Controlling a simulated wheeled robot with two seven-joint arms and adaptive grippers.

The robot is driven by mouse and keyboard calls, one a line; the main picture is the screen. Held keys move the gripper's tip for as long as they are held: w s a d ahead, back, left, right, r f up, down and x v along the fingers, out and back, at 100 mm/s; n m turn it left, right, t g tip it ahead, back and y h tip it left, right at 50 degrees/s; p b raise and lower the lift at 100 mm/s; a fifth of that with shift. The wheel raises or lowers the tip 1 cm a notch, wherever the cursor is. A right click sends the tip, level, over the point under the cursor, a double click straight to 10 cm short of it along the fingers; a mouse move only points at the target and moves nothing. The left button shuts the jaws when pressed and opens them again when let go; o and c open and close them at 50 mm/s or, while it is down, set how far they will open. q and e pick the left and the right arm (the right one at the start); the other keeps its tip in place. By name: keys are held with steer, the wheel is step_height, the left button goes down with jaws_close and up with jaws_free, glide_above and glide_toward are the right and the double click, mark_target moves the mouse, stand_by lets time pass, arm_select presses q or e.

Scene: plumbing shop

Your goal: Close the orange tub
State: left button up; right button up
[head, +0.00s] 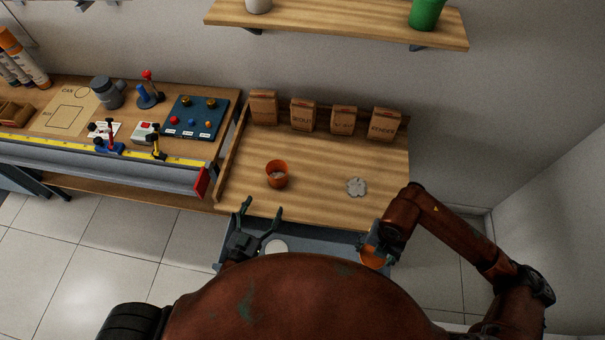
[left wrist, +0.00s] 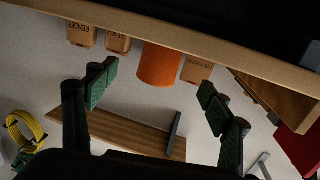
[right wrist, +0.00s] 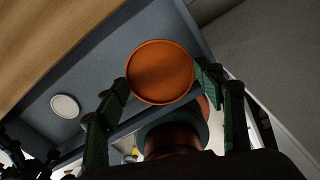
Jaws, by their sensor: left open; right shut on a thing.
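My right gripper (head: 378,245) is shut on a round orange lid (right wrist: 160,72), held over the grey drawer at the bench front. The lid also shows in the head view (head: 371,258), partly covered by the gripper.
A white disc (head: 275,246) lies in the open grey drawer (head: 318,240). A pale lobed piece (head: 356,187) lies right of the tub. Several brown boxes (head: 303,117) line the back. A side board (head: 232,150) edges the bench; bench top around the tub is clear.

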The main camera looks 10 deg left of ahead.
mark_target(274, 184)
arm_select(q)
steer(key=shift+x, duration=3.45)
arm_select(e)
steer(key=shift+f, duration=0.2)
arm_select(q)
steer(key=shift+w, duration=0.1)
steer(key=x, duration=0.5)
steer(key=shift+a+b, duration=0.2)
steer(key=shift+b, duration=0.15)
arm_select(e)
steer(key=shift+f, duration=0.25)
arm_select(q)
steer(key=shift+c, duration=0.4)
steer(key=c, duration=1.3)
steer(key=shift+r, duration=0.1)
